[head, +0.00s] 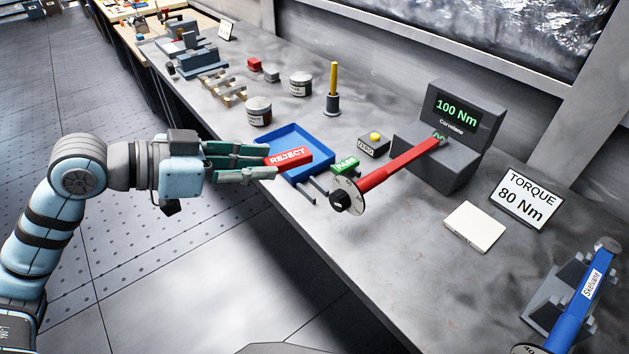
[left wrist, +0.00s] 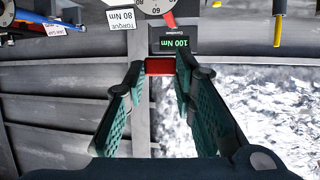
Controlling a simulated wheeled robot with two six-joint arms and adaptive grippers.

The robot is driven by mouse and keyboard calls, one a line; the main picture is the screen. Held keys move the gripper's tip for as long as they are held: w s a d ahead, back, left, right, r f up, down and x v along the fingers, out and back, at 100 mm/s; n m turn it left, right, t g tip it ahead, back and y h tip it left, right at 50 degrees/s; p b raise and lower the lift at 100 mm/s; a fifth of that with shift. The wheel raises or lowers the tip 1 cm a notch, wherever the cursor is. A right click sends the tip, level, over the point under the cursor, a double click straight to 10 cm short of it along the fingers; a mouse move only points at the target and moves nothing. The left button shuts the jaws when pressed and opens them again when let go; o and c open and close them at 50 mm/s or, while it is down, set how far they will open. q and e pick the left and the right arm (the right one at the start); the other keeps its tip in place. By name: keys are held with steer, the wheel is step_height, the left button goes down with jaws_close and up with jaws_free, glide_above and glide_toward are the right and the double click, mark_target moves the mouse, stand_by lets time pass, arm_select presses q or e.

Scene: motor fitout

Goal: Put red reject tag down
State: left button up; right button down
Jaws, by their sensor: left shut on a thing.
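My left gripper (head: 268,163) is shut on the red reject tag (head: 290,157), a flat red block with white REJECT lettering. The tag shows over the blue tray (head: 274,135) in the head view; I cannot tell whether it touches the tray. In the left wrist view, the red tag (left wrist: 159,67) sits between the tips of the green fingers. The green PASS tag (head: 345,164) is just right of the tray. My right gripper is not in view.
A red torque wrench (head: 390,169) slants up to the grey display unit (head: 448,141) reading 100 Nm. A yellow-buttoned box (head: 374,144), jars (head: 300,84) and a yellow-handled tool (head: 333,82) stand behind. A white block (head: 474,226) and TORQUE sign (head: 524,200) stand right. The bench front is mostly clear.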

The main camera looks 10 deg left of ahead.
arm_select(q)
steer(key=w+d+r+n+t+y, duration=0.1)
steer(key=w+r, duration=0.8)
steer(key=w, duration=0.3)
step_height(320, 180, down, 10)
steer(key=w+n, duration=0.1)
steer(key=w, duration=0.2)
steer(key=shift+t+y, duration=0.3)
steer(key=shift+d+r, duration=0.1)
step_height(320, 180, down, 20)
steer(key=b, duration=0.2)
steer(key=shift+r+b, duration=0.15)
steer(key=shift+b, duration=0.2)
